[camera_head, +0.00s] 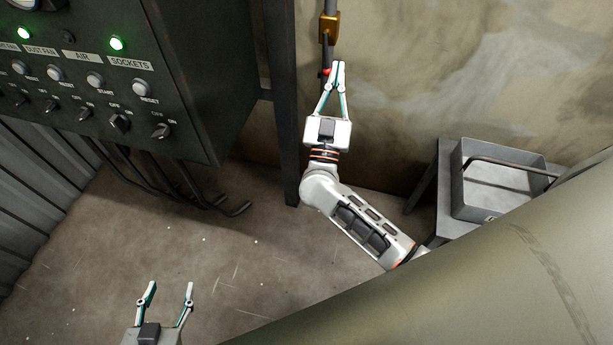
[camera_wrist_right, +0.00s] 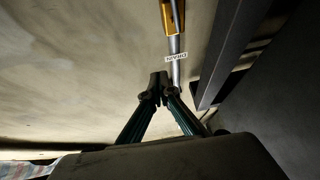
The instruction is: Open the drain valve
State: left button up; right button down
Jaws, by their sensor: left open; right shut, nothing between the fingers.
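A vertical grey pipe (camera_head: 331,6) runs down the wall, with a brass valve body (camera_head: 329,28) on it. The brass part (camera_wrist_right: 172,16) and a white DRAIN label (camera_wrist_right: 177,57) also show in the right wrist view, the label upside down. A small red part (camera_head: 326,72) shows just left of my right fingertips; I cannot tell whether it belongs to the valve. My right gripper (camera_head: 338,64) is shut and empty, below the brass part and close to the pipe. Whether it touches the pipe is unclear. My left gripper (camera_head: 168,287) is open and empty, low over the floor.
A dark control panel (camera_head: 120,85) with green lamps and switches fills the upper left, with cables below it. A dark post (camera_head: 285,100) stands left of the pipe. A metal box (camera_head: 490,180) on a stand is at right. A large drum-like surface (camera_head: 470,290) crosses the lower right.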

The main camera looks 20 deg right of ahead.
jog(key=s+a+f+n+t+y+p, duration=0.25)
jog(key=s+a+f+n+y, duration=0.2)
jog(key=a+n+y, duration=0.7)
pick_arm(q)
notch_tip(320, 180, up, 8)
jog(key=w+t+p, duration=0.1)
jog(key=w+p, duration=0.1)
jog(key=shift+w, duration=0.35)
pick_arm(e)
jog(key=s+a+f+g+y, duration=0.1)
jog(key=s+f+g+y, duration=0.5)
jog(key=s+f, duration=0.3)
jog(key=shift+s+a+f, duration=0.25)
jog(key=shift+a+f, duration=0.1)
jog(key=shift+f, duration=0.4)
pick_arm(q)
jog(key=shift+r, duration=0.1)
